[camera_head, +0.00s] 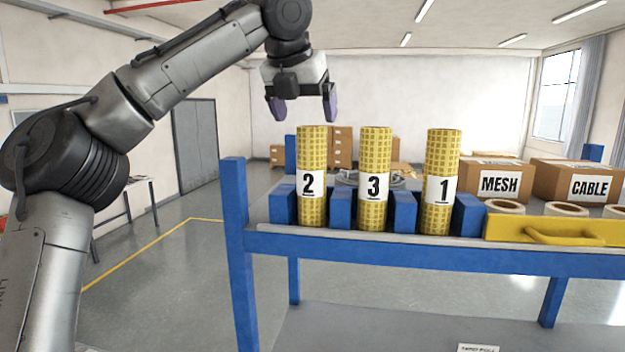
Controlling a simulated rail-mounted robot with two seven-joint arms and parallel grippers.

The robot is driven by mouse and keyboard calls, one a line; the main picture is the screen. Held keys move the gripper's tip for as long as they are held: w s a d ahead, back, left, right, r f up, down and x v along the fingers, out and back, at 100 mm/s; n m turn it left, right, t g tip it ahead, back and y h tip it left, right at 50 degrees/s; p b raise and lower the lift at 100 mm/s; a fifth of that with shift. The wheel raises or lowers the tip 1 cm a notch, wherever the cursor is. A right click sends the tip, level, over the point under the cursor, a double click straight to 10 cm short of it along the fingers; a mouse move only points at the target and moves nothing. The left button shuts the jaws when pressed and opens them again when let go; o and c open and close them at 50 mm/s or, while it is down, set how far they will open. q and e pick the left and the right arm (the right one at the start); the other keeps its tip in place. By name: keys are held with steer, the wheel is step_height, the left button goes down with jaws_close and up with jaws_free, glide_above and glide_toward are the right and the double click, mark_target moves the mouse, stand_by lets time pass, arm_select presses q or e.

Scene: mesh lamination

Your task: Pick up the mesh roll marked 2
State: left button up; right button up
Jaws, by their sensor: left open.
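The mesh roll marked 2 (313,160) is a yellow gridded cylinder with a white label. It stands upright between blue blocks at the left end of the blue-framed table (430,241). The mesh roll marked 3 (375,155) stands to its right. The mesh roll marked 1 (442,160) stands further right. My left gripper (302,110) is open and empty, with its dark purple fingers pointing down. In the picture it shows just above the top of roll 2, apart from it; the depth between them is hard to judge. My right gripper is not in view.
Blue blocks (341,208) flank the rolls. A blue post (235,200) rises at the table's left corner. A yellow tray with a handle (560,231) and white rings are at right. Boxes labelled MESH (490,170) and CABLE (570,181) stand behind.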

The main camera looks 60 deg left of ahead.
mark_target(309, 126)
arm_select(q)
steer(key=shift+p+x, duration=0.35)
steer(key=shift+x, duration=3.05)
steer(key=shift+a, duration=0.1)
steer(key=shift+c, duration=0.5)
steer(key=c, duration=1.3)
steer(key=shift+r, duration=0.15)
